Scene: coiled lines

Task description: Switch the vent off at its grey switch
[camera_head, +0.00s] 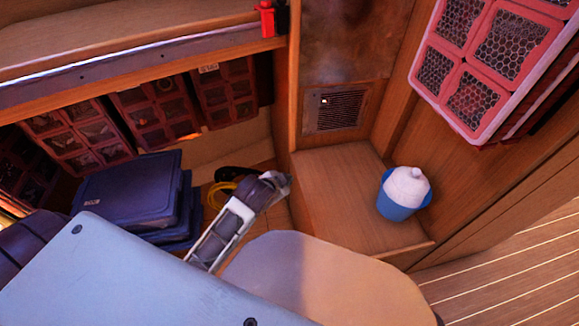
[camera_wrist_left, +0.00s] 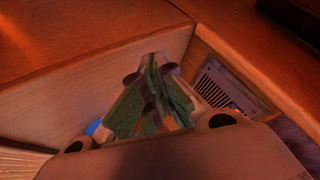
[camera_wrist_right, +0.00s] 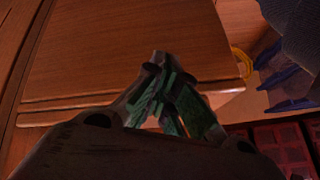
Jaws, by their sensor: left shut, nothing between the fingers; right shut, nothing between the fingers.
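The vent (camera_head: 343,112) is a dark slatted grille set in the wooden wall at the back of the bench corner. A small switch with a bright spot (camera_head: 324,101) shows at its upper left; its position is too small to tell. My left gripper (camera_head: 284,182) is shut and empty, below and left of the vent, apart from it. In the left wrist view, the closed left fingers (camera_wrist_left: 156,64) are in front of a wooden panel, with the vent grille (camera_wrist_left: 218,84) to their right. My right gripper (camera_wrist_right: 161,62) is shut and empty over a wooden surface.
A blue tub with a white top (camera_head: 403,193) stands on the bench (camera_head: 345,185), right of the vent. A red item (camera_head: 267,20) sits on the shelf edge. Mesh-fronted crates (camera_head: 510,45) hang upper right.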

